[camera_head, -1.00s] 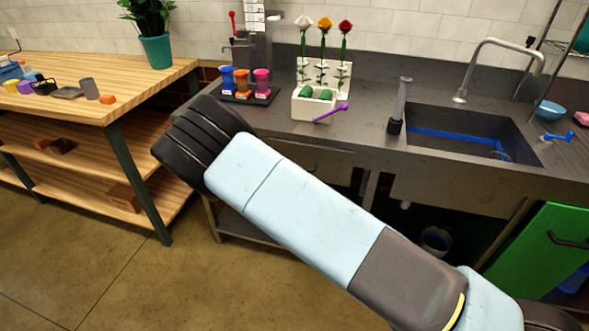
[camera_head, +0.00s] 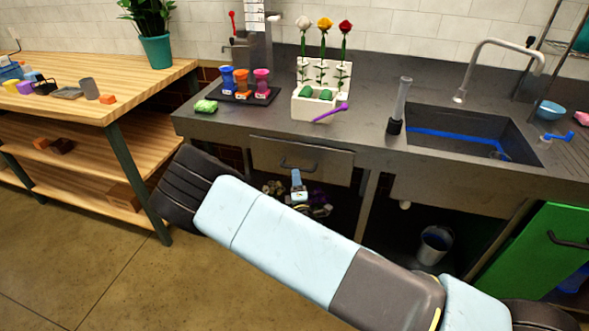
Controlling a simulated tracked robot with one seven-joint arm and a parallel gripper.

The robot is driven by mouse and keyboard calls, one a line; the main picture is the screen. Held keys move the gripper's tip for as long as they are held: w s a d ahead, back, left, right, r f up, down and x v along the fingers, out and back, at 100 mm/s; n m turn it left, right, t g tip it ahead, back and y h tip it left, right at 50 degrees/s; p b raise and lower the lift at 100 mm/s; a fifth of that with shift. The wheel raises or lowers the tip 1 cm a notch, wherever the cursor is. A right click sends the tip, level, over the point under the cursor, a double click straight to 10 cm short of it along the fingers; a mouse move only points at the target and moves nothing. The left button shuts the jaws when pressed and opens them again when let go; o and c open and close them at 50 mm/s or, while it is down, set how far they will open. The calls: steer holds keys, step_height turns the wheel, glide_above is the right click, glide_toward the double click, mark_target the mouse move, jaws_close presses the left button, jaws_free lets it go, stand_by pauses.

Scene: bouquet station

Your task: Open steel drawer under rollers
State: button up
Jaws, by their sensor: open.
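The steel drawer (camera_head: 302,160) is set under the grey counter, below the blue, orange and pink rollers (camera_head: 243,83) on their black tray. Its front looks flush with the counter frame, so it appears shut. Its dark bar handle (camera_head: 299,167) runs across the front. What appears to be my gripper (camera_head: 296,174) is a small light-blue end piece just below the handle. It looks apart from the handle and empty, but its fingers are too small to make out clearly. My arm crosses the lower picture and hides part of the space under the drawer.
Purple and pale items lie below the drawer. A wooden bench (camera_head: 150,80) is at left, a sink (camera_head: 470,146) and green door (camera_head: 535,250) at right. The front floor is clear.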

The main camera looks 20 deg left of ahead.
mark_target(294, 168)
steer(key=shift+x, duration=2.95)
steer(key=shift+c, duration=0.3)
jaws_close()
steer(key=shift+s, duration=0.1)
